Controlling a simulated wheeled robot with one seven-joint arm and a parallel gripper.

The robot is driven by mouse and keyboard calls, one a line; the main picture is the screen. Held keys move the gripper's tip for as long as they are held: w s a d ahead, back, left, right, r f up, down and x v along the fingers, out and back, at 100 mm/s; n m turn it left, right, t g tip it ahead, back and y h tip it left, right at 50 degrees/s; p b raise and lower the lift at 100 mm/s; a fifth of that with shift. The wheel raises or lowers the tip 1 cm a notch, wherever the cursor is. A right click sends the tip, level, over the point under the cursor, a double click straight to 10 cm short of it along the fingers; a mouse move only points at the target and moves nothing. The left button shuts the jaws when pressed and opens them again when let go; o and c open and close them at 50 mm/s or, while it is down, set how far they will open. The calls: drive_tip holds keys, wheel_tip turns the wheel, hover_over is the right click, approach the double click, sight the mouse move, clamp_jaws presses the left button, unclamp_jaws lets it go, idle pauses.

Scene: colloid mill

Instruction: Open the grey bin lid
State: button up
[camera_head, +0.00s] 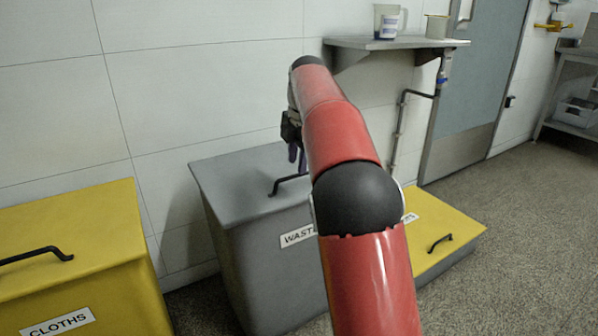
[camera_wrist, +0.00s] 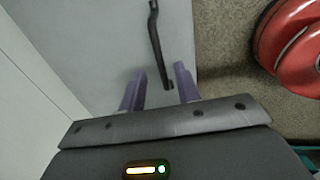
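The grey bin (camera_head: 265,270) stands against the wall with a label starting "WAST" on its front. Its grey lid (camera_head: 235,190) lies flat and closed, and shows in the wrist view (camera_wrist: 100,45). A black bar handle (camera_head: 287,183) sits near the lid's front edge. In the wrist view the handle (camera_wrist: 156,38) runs up the picture, its near end between the fingertips. My gripper (camera_head: 297,155) is above the lid by the handle. Its two purple fingers (camera_wrist: 160,80) are apart with the handle end between them; I cannot tell whether they touch it. My arm hides the bin's right side.
A yellow bin marked "CLOTHS" (camera_head: 70,245) stands left, and a low yellow bin (camera_head: 440,235) right. A wall shelf (camera_head: 395,43) with a jug (camera_head: 387,20) and a mug (camera_head: 437,27) is behind. Open floor (camera_head: 530,240) lies to the right.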

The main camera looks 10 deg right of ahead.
sight(297, 176)
drive_tip(key=shift+w+a+f+b, duration=0.1)
drive_tip(key=shift+w+f+b, duration=0.05)
drive_tip(key=shift+f, duration=0.6)
drive_tip(key=shift+w+f+b, duration=0.15)
drive_tip(key=shift+f, duration=0.6)
clamp_jaws()
